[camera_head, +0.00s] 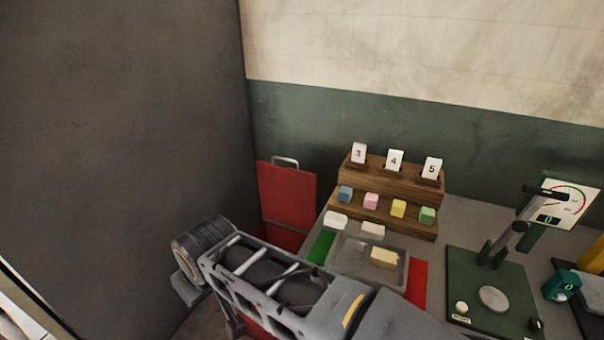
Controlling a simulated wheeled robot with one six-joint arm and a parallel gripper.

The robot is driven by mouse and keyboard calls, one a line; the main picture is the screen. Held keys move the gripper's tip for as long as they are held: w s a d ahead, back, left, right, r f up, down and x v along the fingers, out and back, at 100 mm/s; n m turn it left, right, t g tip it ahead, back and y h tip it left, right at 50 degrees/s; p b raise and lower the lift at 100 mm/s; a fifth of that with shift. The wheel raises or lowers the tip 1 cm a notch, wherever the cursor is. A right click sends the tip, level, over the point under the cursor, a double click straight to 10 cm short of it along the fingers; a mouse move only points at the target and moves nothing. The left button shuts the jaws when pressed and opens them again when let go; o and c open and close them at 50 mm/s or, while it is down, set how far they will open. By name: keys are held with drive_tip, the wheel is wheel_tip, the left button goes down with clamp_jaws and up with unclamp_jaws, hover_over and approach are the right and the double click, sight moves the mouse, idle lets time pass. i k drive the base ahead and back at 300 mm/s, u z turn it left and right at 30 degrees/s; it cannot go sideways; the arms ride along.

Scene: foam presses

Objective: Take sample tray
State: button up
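A grey sample tray (349,252) lies on the workbench right of centre, between a green patch and a red patch. A cream foam block (383,257) sits in its right part. Two whitish blocks, one at the left (335,220) and one at the right (372,230), lie at the tray's far edge; I cannot tell whether they are inside it. My arm crosses the lower middle of the view, in front of the tray, and its links may hide part of the near edge. My gripper's fingers do not show.
A wooden stepped rack (390,180) holds cards 3, 4 and 5 above blue, pink, yellow and green blocks. A green press (490,290) with a dial stands at right, a teal device (562,286) beside it. A red panel (287,198) stands by the dark wall (120,130).

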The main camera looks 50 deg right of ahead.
sight(368, 260)
drive_tip(key=k, duration=0.45)
drive_tip(key=u, duration=1)
drive_tip(key=i, duration=0.8)
drive_tip(key=z, duration=2.8)
drive_tip(key=i, duration=0.5)
drive_tip(key=z, duration=1.05)
drive_tip(key=k, duration=0.1)
drive_tip(key=u, duration=0.9)
